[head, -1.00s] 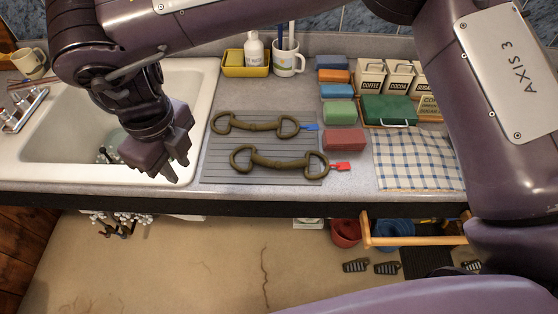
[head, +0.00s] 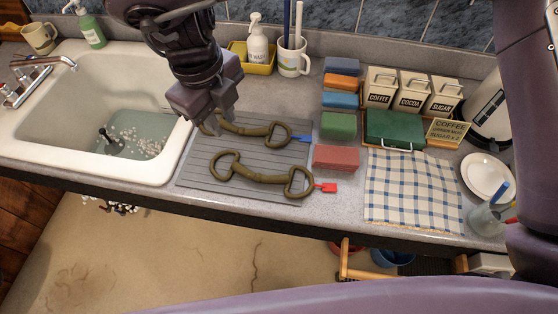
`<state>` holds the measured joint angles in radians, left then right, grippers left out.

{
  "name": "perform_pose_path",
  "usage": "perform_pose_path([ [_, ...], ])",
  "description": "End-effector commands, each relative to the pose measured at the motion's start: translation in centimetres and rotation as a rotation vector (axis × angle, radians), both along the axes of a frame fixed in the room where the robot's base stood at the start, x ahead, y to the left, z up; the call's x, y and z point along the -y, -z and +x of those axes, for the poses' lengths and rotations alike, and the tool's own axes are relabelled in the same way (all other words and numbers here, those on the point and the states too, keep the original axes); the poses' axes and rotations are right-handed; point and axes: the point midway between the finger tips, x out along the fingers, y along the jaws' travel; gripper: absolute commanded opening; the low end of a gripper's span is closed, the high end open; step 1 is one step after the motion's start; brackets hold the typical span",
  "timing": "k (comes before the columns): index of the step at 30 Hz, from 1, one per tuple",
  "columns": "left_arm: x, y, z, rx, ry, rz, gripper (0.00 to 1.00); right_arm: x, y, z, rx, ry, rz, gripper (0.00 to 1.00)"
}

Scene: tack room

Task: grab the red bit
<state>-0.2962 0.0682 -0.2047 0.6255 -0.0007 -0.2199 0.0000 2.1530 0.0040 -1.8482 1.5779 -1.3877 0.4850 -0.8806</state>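The red bit (head: 262,178) is a dark olive-brown bar with a ring at each end and a red tag (head: 326,188) at its right ring. It lies on the front part of the grey ribbed mat (head: 195,174). A similar bit with a blue tag (head: 251,130) lies behind it, its left ring partly hidden by my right gripper. My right gripper (head: 221,124) is open and empty, over the left end of the blue-tagged bit, behind and left of the red bit's left ring. My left gripper is not in view.
The sink (head: 100,80) with water is left of the mat. Behind are a yellow tray (head: 238,50) and a mug (head: 294,62) with upright items. Coloured blocks, including a red one (head: 336,158), stand right of the mat, beside a checked cloth (head: 410,190).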

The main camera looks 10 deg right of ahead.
Motion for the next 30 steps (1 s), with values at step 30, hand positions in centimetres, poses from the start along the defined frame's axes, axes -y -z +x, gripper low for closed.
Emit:
perform_pose_path([
  [30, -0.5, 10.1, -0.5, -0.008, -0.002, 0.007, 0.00, 0.1, 10.9, 0.1, -0.001, -0.001, -0.001, 0.22],
])
